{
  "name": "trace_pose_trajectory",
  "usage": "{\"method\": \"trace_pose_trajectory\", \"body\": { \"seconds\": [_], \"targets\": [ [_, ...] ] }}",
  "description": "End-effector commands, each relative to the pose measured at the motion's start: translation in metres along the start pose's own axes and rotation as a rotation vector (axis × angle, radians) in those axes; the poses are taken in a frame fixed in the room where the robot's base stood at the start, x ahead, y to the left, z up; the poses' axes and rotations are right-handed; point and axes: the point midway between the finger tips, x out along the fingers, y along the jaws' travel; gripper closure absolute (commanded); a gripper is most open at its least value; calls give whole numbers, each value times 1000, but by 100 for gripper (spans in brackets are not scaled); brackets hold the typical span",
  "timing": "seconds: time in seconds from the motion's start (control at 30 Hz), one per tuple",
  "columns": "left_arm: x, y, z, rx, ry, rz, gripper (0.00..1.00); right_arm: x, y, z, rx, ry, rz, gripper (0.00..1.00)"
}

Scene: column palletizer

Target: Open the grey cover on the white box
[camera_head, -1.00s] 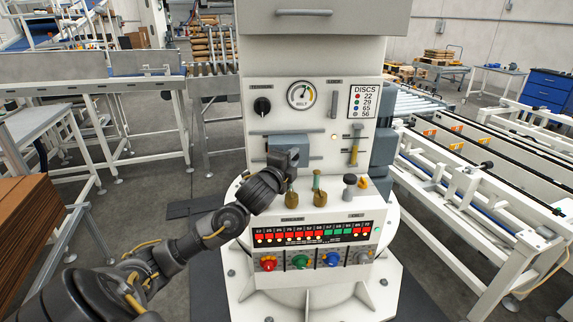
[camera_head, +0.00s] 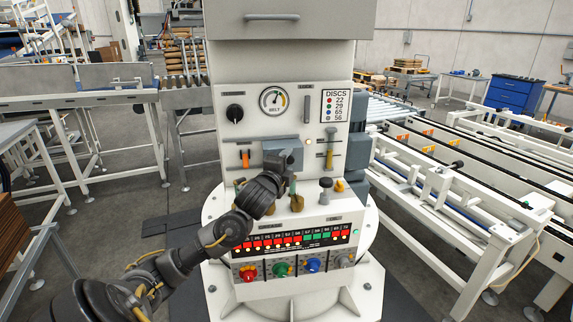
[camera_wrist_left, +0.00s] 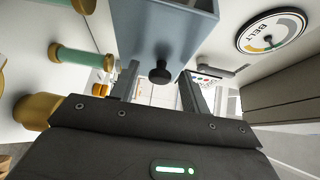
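The grey cover (camera_head: 280,145) sits on the front of the white box (camera_head: 232,136), below the belt gauge. An orange lever (camera_head: 245,158) shows uncovered to its left. My left gripper (camera_head: 292,160) is at the cover's front and hides part of it. In the left wrist view, the blue-grey cover (camera_wrist_left: 168,25) carries a black knob (camera_wrist_left: 160,74). The two fingers of my left gripper (camera_wrist_left: 157,88) stand on either side of the knob, apart, with gaps visible beside it. My right gripper is not in view.
A ledge below holds a black knob (camera_head: 326,184) and green and brass parts, close to my left gripper. A yellow-handled lever (camera_head: 330,155) is right of the cover. Below are red, green and blue knobs (camera_head: 313,265). Conveyors stand on both sides.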

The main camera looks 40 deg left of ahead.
Motion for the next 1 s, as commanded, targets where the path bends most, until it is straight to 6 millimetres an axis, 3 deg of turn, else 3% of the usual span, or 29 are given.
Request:
{"method": "trace_pose_trajectory", "body": {
  "seconds": [0.27, 0.5, 0.7, 1.0],
  "targets": [
    [-8, 2, -1, 1, 1, 0, 54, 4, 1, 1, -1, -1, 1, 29],
    [-53, 5, -1, -3, 4, -1, 54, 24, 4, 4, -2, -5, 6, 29],
    [-89, 3, -1, -8, 3, -2, 54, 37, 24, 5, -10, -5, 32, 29],
    [-109, 0, 0, -1, 0, 0, 54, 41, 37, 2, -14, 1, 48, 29]
  ]
}}
